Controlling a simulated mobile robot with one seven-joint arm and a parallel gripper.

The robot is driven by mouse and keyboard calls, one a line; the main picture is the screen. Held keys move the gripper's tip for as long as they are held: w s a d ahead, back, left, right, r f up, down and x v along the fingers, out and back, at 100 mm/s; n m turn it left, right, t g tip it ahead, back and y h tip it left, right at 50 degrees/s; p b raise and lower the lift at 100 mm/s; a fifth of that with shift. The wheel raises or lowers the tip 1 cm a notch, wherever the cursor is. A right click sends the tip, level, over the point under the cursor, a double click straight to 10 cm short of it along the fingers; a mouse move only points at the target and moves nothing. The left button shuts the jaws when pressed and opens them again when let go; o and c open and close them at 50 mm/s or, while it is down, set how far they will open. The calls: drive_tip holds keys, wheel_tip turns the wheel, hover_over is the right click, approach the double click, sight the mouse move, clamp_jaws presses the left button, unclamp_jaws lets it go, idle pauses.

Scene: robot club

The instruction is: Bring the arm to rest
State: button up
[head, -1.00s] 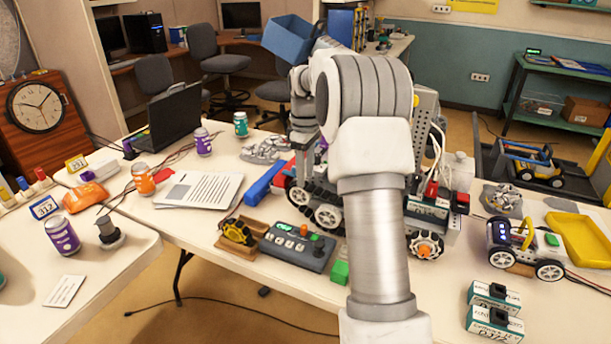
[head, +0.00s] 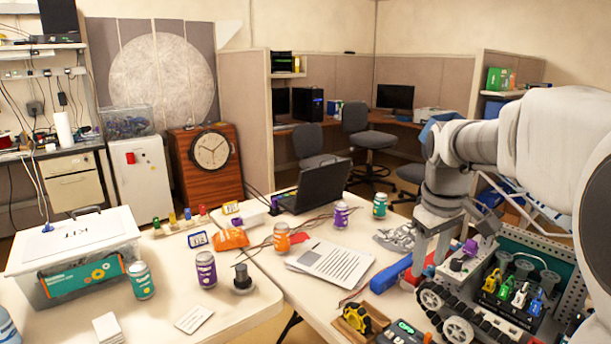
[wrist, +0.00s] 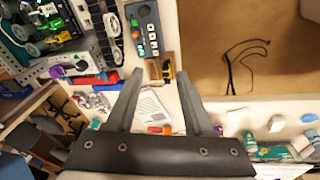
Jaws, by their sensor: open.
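My gripper (head: 431,252) hangs from my arm at the right of the head view, over the work table near the tracked robot (head: 455,318). In the wrist view its two fingers (wrist: 157,78) stand well apart with nothing held between them. The wrist view looks down past them on the papers (wrist: 150,108), the grey control box (wrist: 146,30) and the yellow wheel in its wooden holder (wrist: 167,70). Whether the fingertips touch anything cannot be told from the head view. My arm hides part of the right side.
A lidded KIT box (head: 75,240) stands on the left table. Floor shows between the tables.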

drive_tip(key=s+a+r+m+t+p, duration=0.1)
drive_tip(key=s+a, duration=0.3)
drive_tip(key=s, duration=0.6)
drive_tip(key=s+a+r+m+t+p, duration=0.1)
drive_tip(key=s+a+m+t+p, duration=0.1)
drive_tip(key=s, duration=0.8)
drive_tip(key=shift+s+a+r+m+t+y+p, duration=0.4)
drive_tip(key=shift+a+m, duration=0.4)
drive_tip(key=shift+a, duration=0.4)
